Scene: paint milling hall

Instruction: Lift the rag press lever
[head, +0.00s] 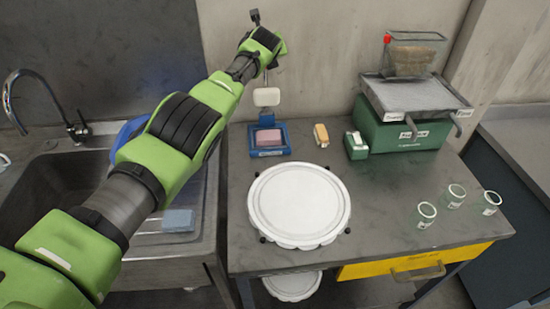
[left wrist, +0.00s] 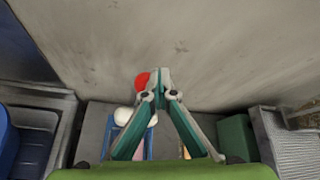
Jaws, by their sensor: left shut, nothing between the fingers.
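The rag press is a small blue frame (head: 284,149) with a pink pad (head: 268,137) in its base. A white plate (head: 266,97) hangs raised above the pad. In the left wrist view the white plate (left wrist: 122,117) shows left of my fingers. A red knob (left wrist: 142,80), apparently the lever's end, sits just left of my fingertips and partly behind them. I cannot tell if they touch. My left gripper (left wrist: 159,74) is shut and empty, near the wall. In the head view my own arm hides its fingers and the lever. My right gripper is not in view.
A green machine (head: 380,130) with a grey tray stands right of the press. A tan block (head: 321,134) and a small green box (head: 356,152) lie between. A round white lid (head: 299,205) and three glass cups (head: 426,215) stand nearer. A sink (head: 60,195) is left. The wall is close behind.

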